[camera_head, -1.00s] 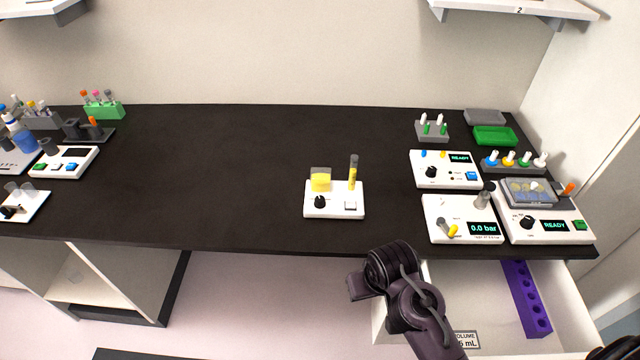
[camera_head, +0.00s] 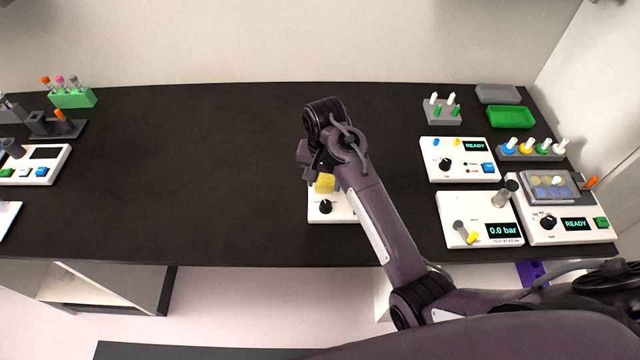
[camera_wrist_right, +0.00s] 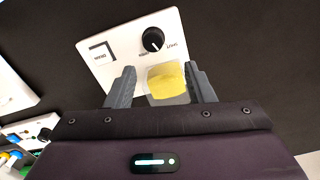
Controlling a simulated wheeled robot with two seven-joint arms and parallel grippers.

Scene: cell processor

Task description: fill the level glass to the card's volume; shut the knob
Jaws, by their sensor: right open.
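The white filling unit (camera_head: 345,215) stands near the table's front edge, partly covered by my right arm. Its black knob (camera_head: 325,206) shows at the front; in the right wrist view the knob (camera_wrist_right: 153,40) sits beside the word SHUT, its exact setting too small to read. The yellow-filled tank (camera_head: 325,184) also shows in the right wrist view (camera_wrist_right: 167,80), between and below my open right fingers (camera_wrist_right: 160,68). I cannot tell whether they touch it. The level glass is hidden behind my right arm. The volume card is hidden too. My left gripper is out of view.
A gauge unit (camera_head: 455,215) reading 0.0 bar and two units showing READY (camera_head: 458,172) (camera_head: 600,232) stand at the right. A green tray (camera_head: 510,117) lies behind them. A green tube rack (camera_head: 73,97) is at the far left.

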